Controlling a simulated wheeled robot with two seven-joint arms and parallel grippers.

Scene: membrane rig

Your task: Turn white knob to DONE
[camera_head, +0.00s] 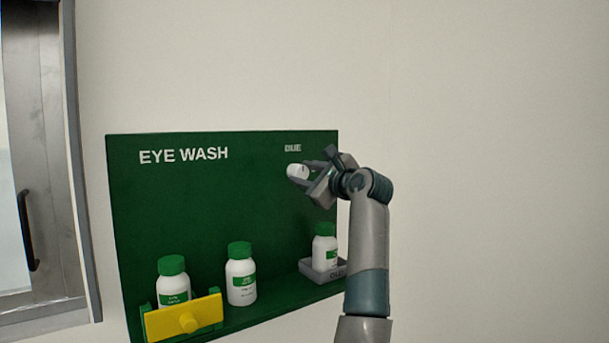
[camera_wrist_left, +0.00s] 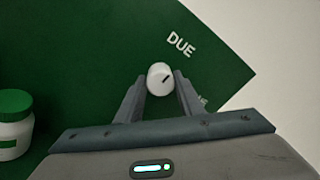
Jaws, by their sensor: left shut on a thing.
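The white knob (camera_head: 297,171) sticks out from the upper right of the green board, under a small white label (camera_head: 293,148) too blurred to read there. In the left wrist view the knob (camera_wrist_left: 160,79) has a dark line slanting toward the upper right, and the word DUE (camera_wrist_left: 181,43) stands above and right of it. A second small label (camera_wrist_left: 202,101) is partly hidden by the finger. My left gripper (camera_head: 306,176) is shut on the knob, one finger on each side. It also shows in the left wrist view (camera_wrist_left: 161,86). My right gripper is out of view.
The green EYE WASH board (camera_head: 200,205) has a ledge with white bottles (camera_head: 241,280). One bottle (camera_head: 324,250) stands in a grey tray (camera_head: 320,271); another (camera_head: 174,280) stands behind a yellow bar (camera_head: 184,318). A metal door (camera_head: 45,150) is at left. Bare wall lies right.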

